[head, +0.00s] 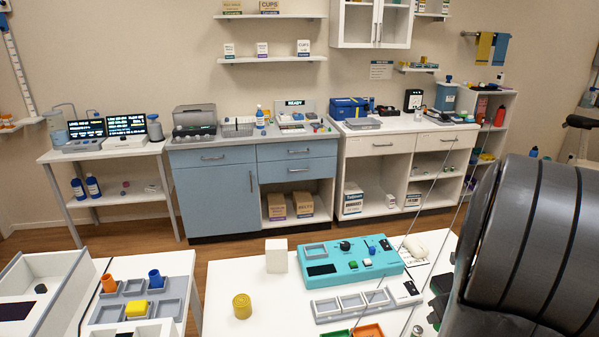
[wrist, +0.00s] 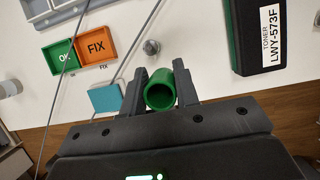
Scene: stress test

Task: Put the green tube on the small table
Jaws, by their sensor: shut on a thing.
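In the wrist view my gripper (wrist: 160,90) is shut on the green tube (wrist: 181,78). The tube sits between the two dark fingers with its open round end facing the camera. A white table top (wrist: 205,88) shows beyond the fingers, with its edge close to them. I cannot tell how high the tube is above any surface. In the head view the gripper and the tube are out of sight. A smaller white table (head: 178,262) stands at the lower left there; I cannot tell whether it is the task's small table.
A green OK tray (wrist: 62,57), an orange FIX tray (wrist: 95,47), a teal square (wrist: 105,98) and a toner box (wrist: 245,40) lie near the gripper. The smaller table bears grey trays, an orange cup (head: 109,283) and a blue cup (head: 156,279). A yellow jar (head: 242,306) stands on the larger table.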

